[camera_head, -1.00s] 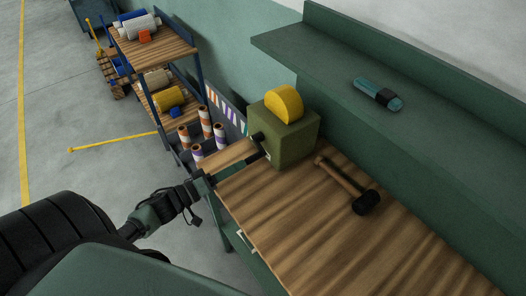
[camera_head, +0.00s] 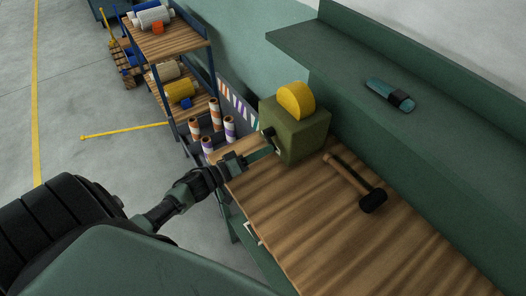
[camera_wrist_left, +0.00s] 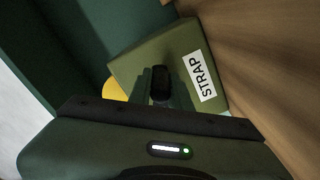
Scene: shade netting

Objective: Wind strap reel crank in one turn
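The strap reel is an olive-green box (camera_head: 305,135) with a yellow half-disc (camera_head: 296,100) on top, standing at the far left end of the workbench. Its black crank knob (camera_head: 267,133) sticks out of the side facing my left arm. My left gripper (camera_head: 262,153) reaches close to that knob. In the left wrist view the box's label (camera_wrist_left: 199,77) reads STRAP, and the dark knob (camera_wrist_left: 160,80) stands straight ahead at the fingers. The fingertips are dark and partly hidden, so I cannot tell whether they grip the knob. My right gripper is out of view.
A mallet (camera_head: 356,184) lies on the wooden bench (camera_head: 330,240) right of the box. A teal and black tool (camera_head: 390,94) lies on the green ledge above. Striped rolls (camera_head: 217,120) stand behind the gripper, beside a shelf rack (camera_head: 168,42) with rolls.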

